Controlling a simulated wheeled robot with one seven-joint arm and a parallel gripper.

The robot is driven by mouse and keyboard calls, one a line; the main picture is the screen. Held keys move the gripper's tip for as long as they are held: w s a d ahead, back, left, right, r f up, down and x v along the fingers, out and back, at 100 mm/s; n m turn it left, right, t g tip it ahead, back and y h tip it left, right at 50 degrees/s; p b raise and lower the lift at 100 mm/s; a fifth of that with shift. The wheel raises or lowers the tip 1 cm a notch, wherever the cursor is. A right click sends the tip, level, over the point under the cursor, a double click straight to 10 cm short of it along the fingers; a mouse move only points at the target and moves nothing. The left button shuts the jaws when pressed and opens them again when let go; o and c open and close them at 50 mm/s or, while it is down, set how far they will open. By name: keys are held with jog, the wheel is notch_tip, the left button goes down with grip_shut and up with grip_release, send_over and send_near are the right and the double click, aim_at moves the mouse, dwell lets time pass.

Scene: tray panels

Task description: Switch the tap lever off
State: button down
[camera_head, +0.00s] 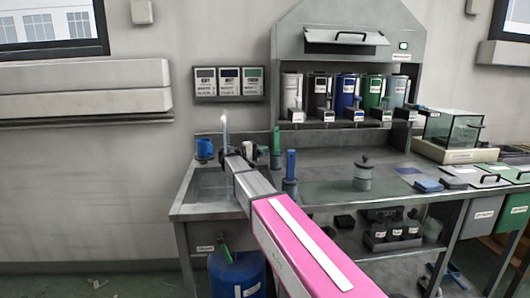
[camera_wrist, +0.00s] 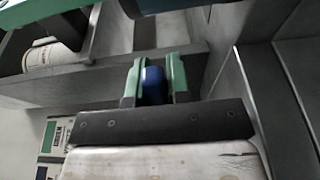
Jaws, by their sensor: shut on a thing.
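The chrome tap (camera_head: 225,130) stands upright at the back of the sink (camera_head: 208,186), on the left end of the bench. My arm reaches over the sink, and its end is just right of the tap in the head view. My gripper (camera_wrist: 153,74) shows in the wrist view with two green fingers closed around a dark blue rounded part, which I take to be the tap lever (camera_wrist: 153,88). The lever cannot be made out in the head view, and my wrist and arm hide the area around it.
A blue cup (camera_head: 205,148) stands left of the tap. A green upright handle (camera_head: 277,140) and a blue one (camera_head: 291,164) are close on the right of my wrist. A lidded grey pot (camera_head: 363,176) stands farther right, with clear bench between.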

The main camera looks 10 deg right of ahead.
jog(key=c, duration=1.1)
grip_release()
jog(key=shift+d, duration=0.1)
